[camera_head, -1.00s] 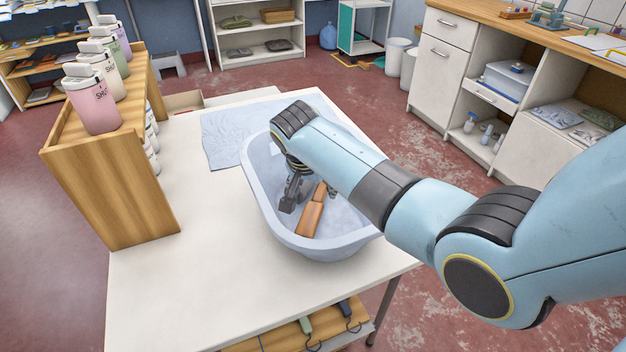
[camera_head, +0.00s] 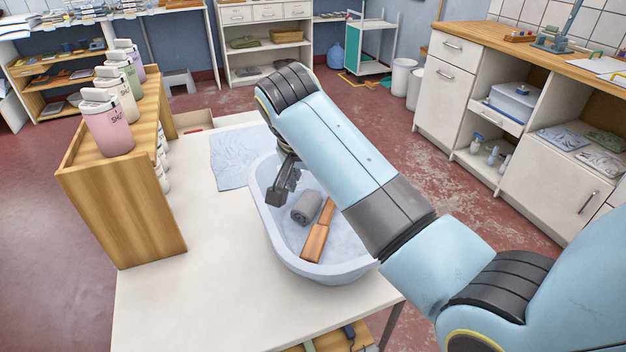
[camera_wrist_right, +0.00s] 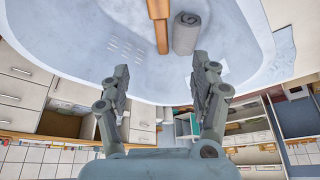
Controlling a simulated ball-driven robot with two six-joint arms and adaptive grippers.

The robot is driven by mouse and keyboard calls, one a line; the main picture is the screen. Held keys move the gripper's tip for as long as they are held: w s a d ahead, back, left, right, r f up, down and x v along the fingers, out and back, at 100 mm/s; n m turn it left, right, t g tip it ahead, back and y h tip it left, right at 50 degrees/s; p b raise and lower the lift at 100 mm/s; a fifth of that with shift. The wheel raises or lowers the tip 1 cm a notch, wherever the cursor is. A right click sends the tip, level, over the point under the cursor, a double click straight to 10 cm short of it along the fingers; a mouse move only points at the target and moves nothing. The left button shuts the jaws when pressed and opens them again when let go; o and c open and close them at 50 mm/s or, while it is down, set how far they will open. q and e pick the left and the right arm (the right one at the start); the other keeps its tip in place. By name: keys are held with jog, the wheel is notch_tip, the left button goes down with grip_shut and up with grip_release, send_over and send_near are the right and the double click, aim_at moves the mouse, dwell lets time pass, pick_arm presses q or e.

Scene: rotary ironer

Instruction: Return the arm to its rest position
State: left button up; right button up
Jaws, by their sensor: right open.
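My right arm reaches in from the right, and its gripper (camera_head: 284,184) hangs above the pale blue tub (camera_head: 335,272) on the white table. In the right wrist view the gripper (camera_wrist_right: 160,75) has its two fingers wide apart with nothing between them. A rolled grey cloth (camera_head: 307,207) lies in the tub, beside a wooden paddle-like tool (camera_head: 318,236). The wrist view also shows the rolled cloth (camera_wrist_right: 186,34) and part of the wooden tool (camera_wrist_right: 160,28), both clear of the fingers. My left gripper is in neither view.
A wooden rack (camera_head: 125,212) with several lidded canisters stands on the table's left side. A light blue cloth (camera_head: 232,160) lies flat behind the tub. The table front (camera_head: 200,300) is bare. A counter with cabinets (camera_head: 446,95) stands at the right.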

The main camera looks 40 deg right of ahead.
jog(key=s+a+r+n+t+y, duration=0.15)
jog(key=s+n, duration=0.45)
jog(key=s, duration=0.7)
jog(key=s+a+r+n+y, duration=0.15)
jog(key=s+n, duration=0.45)
jog(key=s, duration=0.6)
jog(key=s+d+f+g+b, duration=0.1)
jog(key=d+f+b, duration=0.15)
jog(key=f, duration=1.35)
jog(key=s+d+f+g+b, duration=0.1)
jog(key=f+b, duration=0.2)
jog(key=f, duration=1.3)
jog(key=s+f+g+b, duration=0.1)
jog(key=s+f+b, duration=0.4)
jog(key=s+f, duration=1.3)
notch_tip(320, 180, down, 3)
jog(key=shift+s+d+f, duration=0.1)
jog(key=shift+s+d, duration=0.1)
jog(key=shift+d, duration=0.25)
